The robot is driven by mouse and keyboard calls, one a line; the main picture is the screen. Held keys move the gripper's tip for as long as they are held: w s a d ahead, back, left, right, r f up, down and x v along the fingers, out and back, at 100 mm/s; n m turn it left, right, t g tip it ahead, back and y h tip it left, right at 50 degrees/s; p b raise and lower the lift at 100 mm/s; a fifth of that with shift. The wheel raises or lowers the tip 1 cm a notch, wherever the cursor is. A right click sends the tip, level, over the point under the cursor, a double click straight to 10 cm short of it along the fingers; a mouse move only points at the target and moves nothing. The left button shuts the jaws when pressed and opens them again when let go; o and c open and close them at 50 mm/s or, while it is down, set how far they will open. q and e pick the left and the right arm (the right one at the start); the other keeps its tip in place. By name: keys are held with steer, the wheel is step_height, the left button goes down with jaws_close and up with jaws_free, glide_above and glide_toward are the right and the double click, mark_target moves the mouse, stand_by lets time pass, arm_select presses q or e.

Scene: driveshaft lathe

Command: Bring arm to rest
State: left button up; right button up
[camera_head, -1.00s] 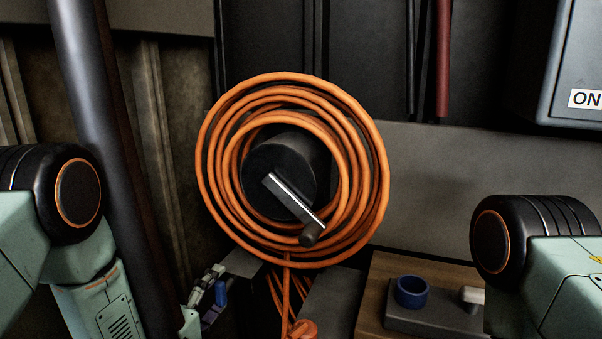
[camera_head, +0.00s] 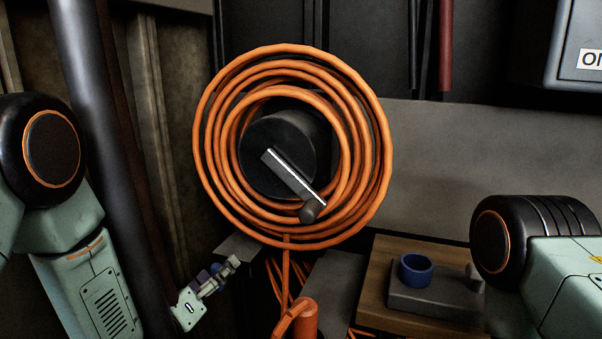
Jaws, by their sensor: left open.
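My left arm comes in from the left, its forearm pointing down. My left gripper (camera_head: 222,272) shows small and partly dark at the lower left, below and left of the orange hose coil. It is open and I see nothing held in it. Of my right arm only a black joint and pale green link show at the right edge; its gripper is out of view.
An orange hose coil (camera_head: 379,150) hangs around a black drum with a crank (camera_head: 290,175). A dark pipe (camera_head: 100,120) stands at left. A wooden board (camera_head: 385,262) holds a grey block with a blue ring (camera_head: 415,270). A grey box (camera_head: 575,45) hangs top right.

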arm_select(q)
steer(key=m+b, duration=0.1)
steer(key=m, duration=0.2)
steer(key=shift+d+b, duration=0.1)
steer(key=shift+b, duration=0.3)
steer(key=m+b, duration=0.2)
steer(key=m, duration=0.2)
steer(key=shift+d+m+b, duration=0.15)
steer(key=shift+m+b, duration=0.15)
steer(key=shift+b, duration=0.1)
steer(key=shift+s+a, duration=0.2)
steer(key=shift+s, duration=0.4)
arm_select(e)
steer(key=f, duration=0.2)
steer(key=s+f, duration=0.1)
steer(key=f, duration=0.1)
steer(key=shift+s+a+f, duration=0.15)
steer(key=shift+a+f, duration=0.05)
steer(key=shift+f, duration=0.1)
arm_select(q)
steer(key=shift+r, duration=0.1)
arm_select(e)
steer(key=shift+s, duration=0.1)
arm_select(q)
steer(key=shift+s, duration=0.1)
